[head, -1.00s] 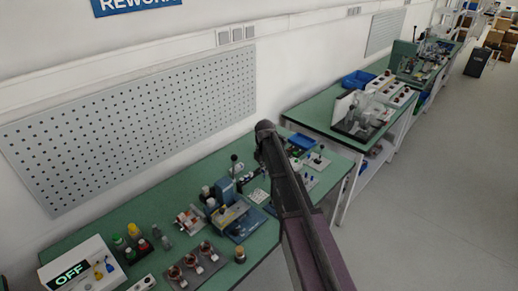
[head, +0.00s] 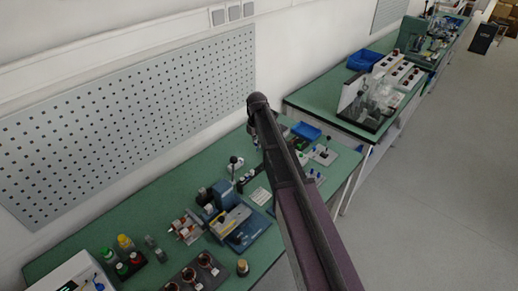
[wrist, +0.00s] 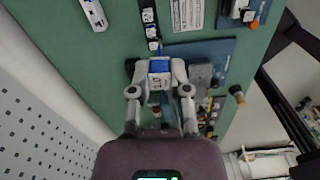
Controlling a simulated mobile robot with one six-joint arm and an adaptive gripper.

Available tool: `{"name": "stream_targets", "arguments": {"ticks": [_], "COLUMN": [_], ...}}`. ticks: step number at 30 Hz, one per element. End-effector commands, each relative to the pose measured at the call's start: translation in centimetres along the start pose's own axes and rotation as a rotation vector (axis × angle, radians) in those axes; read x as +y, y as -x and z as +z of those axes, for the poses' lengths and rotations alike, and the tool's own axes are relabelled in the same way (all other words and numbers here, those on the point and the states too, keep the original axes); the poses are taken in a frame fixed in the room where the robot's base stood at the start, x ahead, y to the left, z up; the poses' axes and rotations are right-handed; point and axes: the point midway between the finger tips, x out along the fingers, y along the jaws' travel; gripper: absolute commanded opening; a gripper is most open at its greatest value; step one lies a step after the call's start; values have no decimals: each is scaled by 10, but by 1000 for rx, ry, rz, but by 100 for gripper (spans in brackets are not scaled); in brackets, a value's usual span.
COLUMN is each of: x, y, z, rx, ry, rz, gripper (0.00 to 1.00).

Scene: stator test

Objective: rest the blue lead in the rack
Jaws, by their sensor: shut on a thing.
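My gripper (wrist: 160,88) shows in the wrist view with its two fingers closed around a small blue and white piece (wrist: 159,68), which I take to be the blue lead's end. A thin bit of blue shows just beyond it. A narrow black block with light fittings (wrist: 150,17), which may be the rack, lies ahead of the fingertips on the green bench. It also shows in the head view (head: 250,177), left of my arm.
The green bench (head: 137,213) carries a blue-based fixture (head: 243,233), a dark tray of copper-coloured parts (head: 190,278), small bottles (head: 125,242) and a blue bin (head: 305,131). A perforated panel (head: 130,120) lines the wall. Bare bench lies along the panel.

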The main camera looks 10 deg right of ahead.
Motion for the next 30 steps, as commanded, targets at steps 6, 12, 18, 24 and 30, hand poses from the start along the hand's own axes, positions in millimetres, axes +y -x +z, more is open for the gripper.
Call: {"name": "stream_targets", "arguments": {"ticks": [6,12,18,24,30], "x": [-4,-7,-6,-1,7], "y": [0,0,-6,-26,-55], "z": [7,12,14,17,21], "rx": [0,0,0,1,2], "ry": [-11,-17,-15,3,34], "rz": [0,0,0,0,-1], "gripper": [0,0,0,0,0]}}
